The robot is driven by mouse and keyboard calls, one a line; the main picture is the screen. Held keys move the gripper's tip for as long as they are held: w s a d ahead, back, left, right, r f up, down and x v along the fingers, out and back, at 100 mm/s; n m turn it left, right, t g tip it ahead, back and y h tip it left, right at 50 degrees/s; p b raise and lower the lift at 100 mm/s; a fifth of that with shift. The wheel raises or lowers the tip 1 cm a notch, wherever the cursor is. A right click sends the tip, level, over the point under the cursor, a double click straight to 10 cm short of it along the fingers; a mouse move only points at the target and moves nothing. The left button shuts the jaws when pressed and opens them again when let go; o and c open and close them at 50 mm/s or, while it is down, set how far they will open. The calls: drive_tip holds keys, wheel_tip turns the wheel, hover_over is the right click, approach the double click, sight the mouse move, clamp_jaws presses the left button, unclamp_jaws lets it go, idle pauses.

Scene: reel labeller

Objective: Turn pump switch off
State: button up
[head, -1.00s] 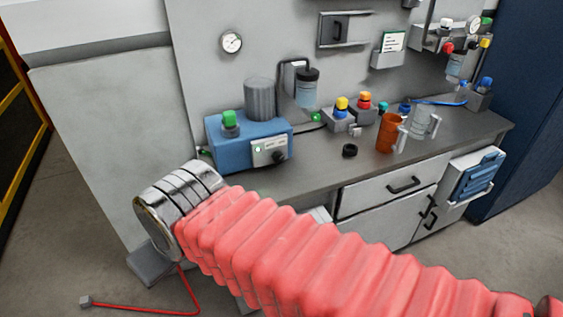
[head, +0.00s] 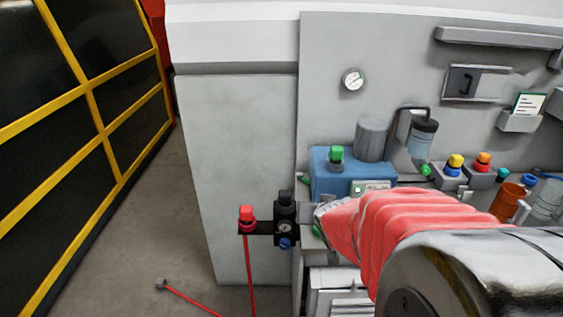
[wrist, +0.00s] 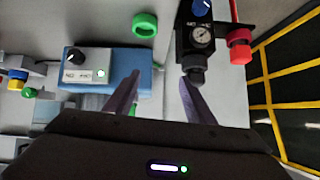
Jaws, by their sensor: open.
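The blue pump (head: 325,180) with its grey cylinder stands at the left end of the bench. A pale switch box (head: 372,187) is on its front, partly hidden by my red-sleeved arm. In the wrist view, which is upside down, the switch box (wrist: 88,66) shows a black knob (wrist: 75,57) and a lit green lamp (wrist: 101,73). My gripper (wrist: 163,90) is open and empty. Its left finger in that view overlaps the blue pump near the switch box, apart from the knob. In the head view my fingertips are hard to make out.
A black regulator (head: 286,222) with a gauge and a red valve (head: 247,215) juts out left of the bench; it is close to my right finger in the wrist view (wrist: 197,35). Bottles and cups (head: 508,200) stand to the right. Open floor (head: 165,230) lies left.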

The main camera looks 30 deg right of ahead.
drive_tip(key=s+d+f+m+t+h, duration=0.1)
drive_tip(key=s+d+f+m, duration=0.1)
drive_tip(key=d, duration=0.3)
drive_tip(key=s+d+f+m+t, duration=0.1)
drive_tip(key=s+d+f+m, duration=0.1)
drive_tip(key=d+f, duration=0.2)
drive_tip(key=s+d+f+m+t+h, duration=0.1)
drive_tip(key=s+d+f+m+t, duration=0.1)
drive_tip(key=d, duration=0.5)
drive_tip(key=shift+s+f+m+h, duration=0.3)
drive_tip(key=shift+s+f+m, duration=0.1)
drive_tip(key=shift+s+f, duration=0.15)
drive_tip(key=s+d+f+m+t+h, duration=0.1)
drive_tip(key=s+m+t, duration=0.1)
drive_tip(key=s, duration=0.4)
drive_tip(key=shift+d+m+h, duration=0.3)
drive_tip(key=shift+d+m, duration=0.1)
drive_tip(key=shift+m, duration=0.4)
drive_tip(key=x, duration=1.3)
drive_tip(key=shift+w+d, duration=0.15)
drive_tip(key=shift+w, duration=0.15)
drive_tip(key=shift+c, duration=0.3)
